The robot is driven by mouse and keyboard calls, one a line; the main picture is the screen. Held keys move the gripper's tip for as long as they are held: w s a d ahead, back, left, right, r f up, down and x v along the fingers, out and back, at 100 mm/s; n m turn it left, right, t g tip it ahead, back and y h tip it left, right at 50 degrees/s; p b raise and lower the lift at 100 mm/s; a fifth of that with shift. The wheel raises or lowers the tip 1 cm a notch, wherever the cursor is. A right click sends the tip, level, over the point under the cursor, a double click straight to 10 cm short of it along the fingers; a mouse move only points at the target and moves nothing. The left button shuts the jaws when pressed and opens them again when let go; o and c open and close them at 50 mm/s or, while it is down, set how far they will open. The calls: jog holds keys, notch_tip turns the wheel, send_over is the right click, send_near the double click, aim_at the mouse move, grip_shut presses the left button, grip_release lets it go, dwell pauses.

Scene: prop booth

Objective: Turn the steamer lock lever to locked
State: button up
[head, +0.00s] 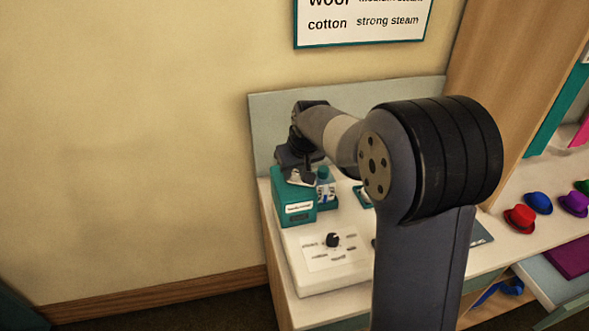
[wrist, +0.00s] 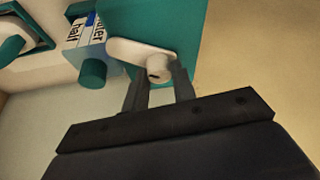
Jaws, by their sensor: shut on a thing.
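The steamer's teal box (head: 294,212) stands at the left of the white counter and also shows at the top of the wrist view (wrist: 185,20). A cream lock lever (wrist: 130,49) lies across the box face in the wrist view, with a round knob (wrist: 158,68) at its right end. My gripper (wrist: 160,80) has one finger on each side of that knob and is shut on the lever. In the head view my gripper (head: 298,172) is over the top of the box, and the lever is hard to make out there. I cannot read any locked mark.
A tank (head: 325,186) with a teal cap and printed label stands beside the box. A black dial (head: 333,240) sits on the white panel in front. Small coloured hats, including a red one (head: 520,218), stand on the right. A wall sign (head: 362,22) hangs above.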

jog(key=n+y, duration=0.1)
jog(key=n, duration=0.2)
jog(key=shift+d+n+g+b, duration=0.1)
jog(key=shift+n+g+b, duration=0.2)
jog(key=shift+w+n+g+y+b, duration=0.1)
jog(key=shift+n+g+y+b, duration=0.35)
jog(key=shift+n, duration=1.25)
jog(key=o, duration=1)
jog(key=v, duration=1.1)
jog(key=shift+w+d+f, duration=0.1)
jog(key=shift+d, duration=0.05)
